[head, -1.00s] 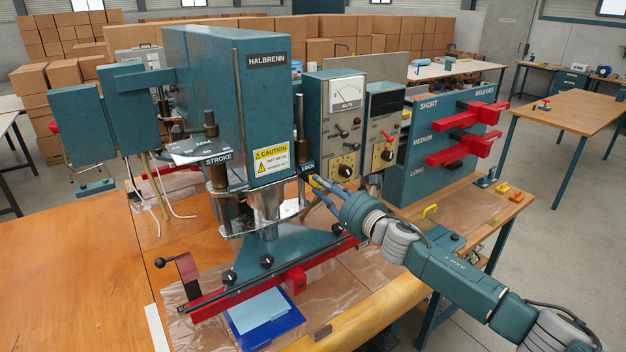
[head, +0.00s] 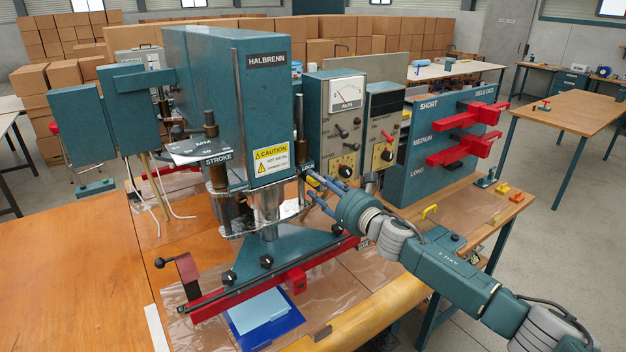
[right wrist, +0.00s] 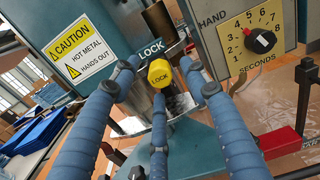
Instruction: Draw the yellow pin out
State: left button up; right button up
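In the head view the yellow pin (head: 312,184) shows only as a small patch by the machine's right side. My right gripper (head: 320,190) reaches it from the front right. In the right wrist view its three blue fingers (right wrist: 159,78) are spread around the pin's head, with gaps showing at the two upper fingertips. I cannot tell whether the lower finger touches it. My left gripper is in neither view.
A control box with a seconds dial (right wrist: 261,40) stands close on the right of the pin. A red clamp bar (head: 270,277) crosses below. Blue sheets (head: 262,318) lie at the table's front. A rack with red dies (head: 465,145) stands at the right.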

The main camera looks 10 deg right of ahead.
jog(key=v, duration=0.9)
dwell(0.5)
